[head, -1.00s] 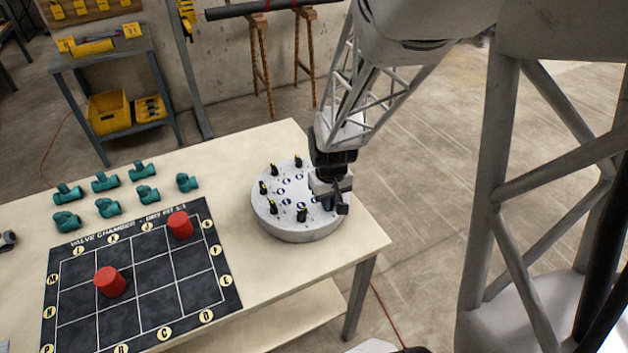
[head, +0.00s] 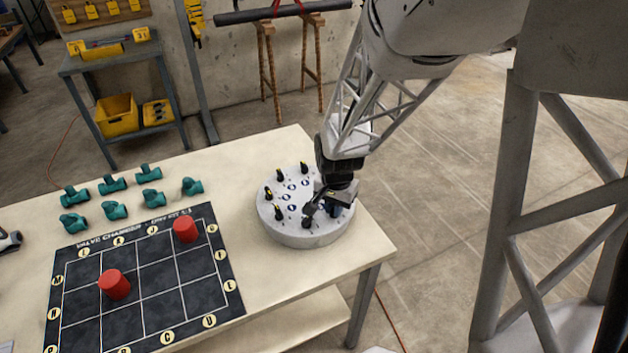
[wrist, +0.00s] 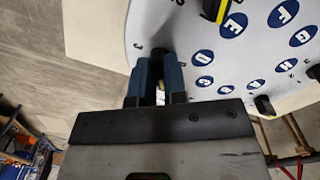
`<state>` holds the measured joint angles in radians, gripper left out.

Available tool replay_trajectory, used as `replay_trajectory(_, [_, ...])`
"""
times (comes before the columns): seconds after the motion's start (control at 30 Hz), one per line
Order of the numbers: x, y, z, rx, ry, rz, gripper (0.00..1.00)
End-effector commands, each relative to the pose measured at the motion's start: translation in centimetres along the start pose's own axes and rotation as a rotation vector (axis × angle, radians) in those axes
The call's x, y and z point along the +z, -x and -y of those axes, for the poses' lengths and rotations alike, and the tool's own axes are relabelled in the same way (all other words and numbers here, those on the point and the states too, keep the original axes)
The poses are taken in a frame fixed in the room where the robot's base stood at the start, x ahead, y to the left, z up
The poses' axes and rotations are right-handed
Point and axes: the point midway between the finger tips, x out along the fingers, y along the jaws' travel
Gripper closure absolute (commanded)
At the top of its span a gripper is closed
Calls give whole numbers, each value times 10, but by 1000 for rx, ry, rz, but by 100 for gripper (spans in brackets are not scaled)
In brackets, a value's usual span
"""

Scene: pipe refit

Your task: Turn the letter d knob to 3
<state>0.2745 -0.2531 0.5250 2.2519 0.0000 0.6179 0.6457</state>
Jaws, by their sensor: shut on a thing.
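A round grey dial plate (head: 300,232) stands on the table, with several black knobs around its rim and blue letter badges inside them. My gripper (head: 322,207) is over the plate's front right rim. In the wrist view my gripper (wrist: 158,84) is shut on a black knob (wrist: 160,72), mostly hidden between the fingers. The nearest badge (wrist: 202,57) looks like D, though it is small and tilted. Beside it is the E badge (wrist: 233,24) with its yellow-marked knob (wrist: 214,9). The held knob's pointer and number setting cannot be read.
The table's right edge (head: 385,245) is close to the plate.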

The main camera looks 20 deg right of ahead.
Motion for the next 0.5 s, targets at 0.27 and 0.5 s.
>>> replay_trajectory(0.27, [0, 0, 0, -1, -262, -1, 100])
replay_trajectory(0.5, [-1, 1, 0, -2, -489, -1, 100])
